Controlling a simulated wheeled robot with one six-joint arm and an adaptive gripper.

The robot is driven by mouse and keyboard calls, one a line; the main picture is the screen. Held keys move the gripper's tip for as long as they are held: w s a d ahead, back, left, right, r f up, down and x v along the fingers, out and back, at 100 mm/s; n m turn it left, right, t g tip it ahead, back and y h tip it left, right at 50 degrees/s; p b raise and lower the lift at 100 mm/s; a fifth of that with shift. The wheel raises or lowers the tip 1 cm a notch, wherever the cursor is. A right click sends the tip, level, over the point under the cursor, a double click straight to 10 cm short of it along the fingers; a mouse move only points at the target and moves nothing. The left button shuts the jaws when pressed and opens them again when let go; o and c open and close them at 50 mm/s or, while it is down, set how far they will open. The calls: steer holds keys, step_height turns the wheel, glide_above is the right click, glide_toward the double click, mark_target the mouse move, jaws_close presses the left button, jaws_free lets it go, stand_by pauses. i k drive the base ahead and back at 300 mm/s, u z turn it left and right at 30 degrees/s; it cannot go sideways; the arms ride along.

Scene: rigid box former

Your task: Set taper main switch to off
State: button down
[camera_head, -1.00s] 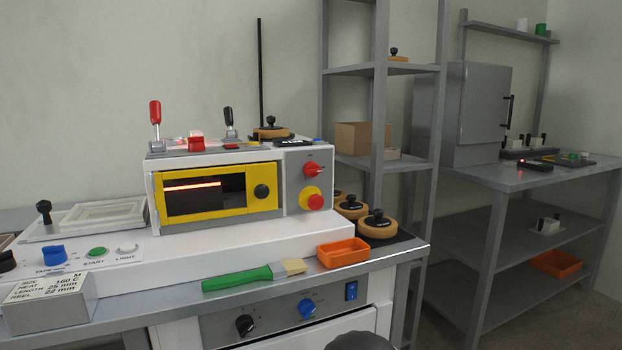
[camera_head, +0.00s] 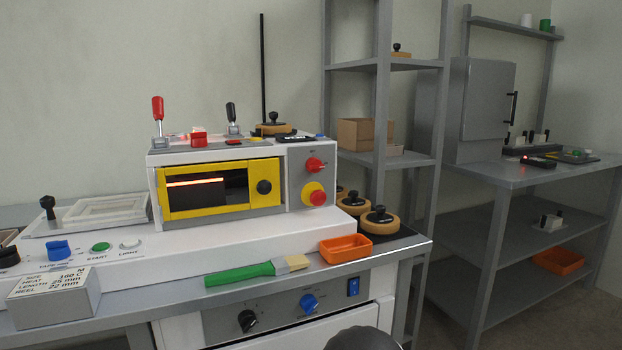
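The taper (camera_head: 245,224) is a white machine with a yellow-framed window (camera_head: 222,208) and a glowing orange strip inside. On the grey panel right of the window sits a red rotary knob (camera_head: 314,165) with small marks around it, too small to read. Below it is a red button on a yellow round base (camera_head: 314,195). I cannot read which one is labelled main switch. My gripper is not in view.
A green-handled brush (camera_head: 240,274) and an orange tray (camera_head: 345,247) lie along the front ledge. A grey label block (camera_head: 55,297) stands at left. Red (camera_head: 158,120) and black levers rise on top. Grey shelving (camera_head: 382,190) and a side bench (camera_head: 540,172) stand at right.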

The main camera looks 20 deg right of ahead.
mark_target(313, 165)
steer(key=z, duration=1.15)
steer(key=k, duration=0.5)
steer(key=u, duration=0.55)
